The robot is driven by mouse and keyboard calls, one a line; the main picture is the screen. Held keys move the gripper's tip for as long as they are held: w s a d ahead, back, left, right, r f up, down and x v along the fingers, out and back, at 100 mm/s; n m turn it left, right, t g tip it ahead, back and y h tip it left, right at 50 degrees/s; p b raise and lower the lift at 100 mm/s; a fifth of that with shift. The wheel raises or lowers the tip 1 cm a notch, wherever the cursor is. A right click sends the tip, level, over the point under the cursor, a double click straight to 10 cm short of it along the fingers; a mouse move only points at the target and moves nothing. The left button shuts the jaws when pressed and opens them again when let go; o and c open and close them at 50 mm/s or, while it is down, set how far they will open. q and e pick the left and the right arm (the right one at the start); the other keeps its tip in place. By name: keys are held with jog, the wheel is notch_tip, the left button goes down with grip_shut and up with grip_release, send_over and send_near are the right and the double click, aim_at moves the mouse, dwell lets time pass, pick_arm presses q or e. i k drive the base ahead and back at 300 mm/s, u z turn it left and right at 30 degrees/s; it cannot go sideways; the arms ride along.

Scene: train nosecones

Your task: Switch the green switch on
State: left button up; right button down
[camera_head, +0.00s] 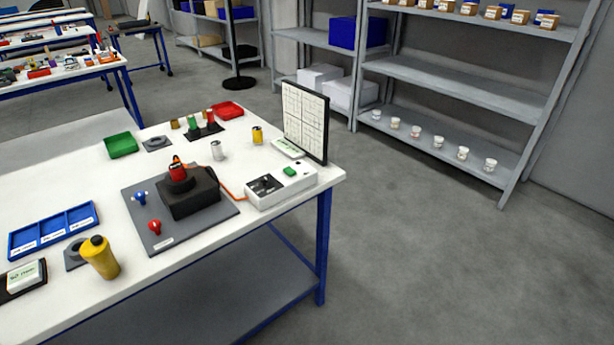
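The green switch (290,171) sits on top of a white control box (282,188) near the right corner of the white table. The box also has a dark panel on its top left and a small dark knob at its far right end. An orange-red cable joins the box to a black device on a grey plate. The switch's on or off position is too small to tell. Neither of my grippers shows in the head view.
A white gridded panel (304,121) stands upright behind the box. Left of it are a black device (188,193), a yellow bottle (100,257), a blue tray (53,230), a green tray (121,145) and small cans. Floor right of the table (430,260) is clear up to the grey shelves.

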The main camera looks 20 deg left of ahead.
aim_at(290, 171)
jog(key=u, duration=0.65)
jog(key=i, duration=0.95)
jog(key=u, duration=0.5)
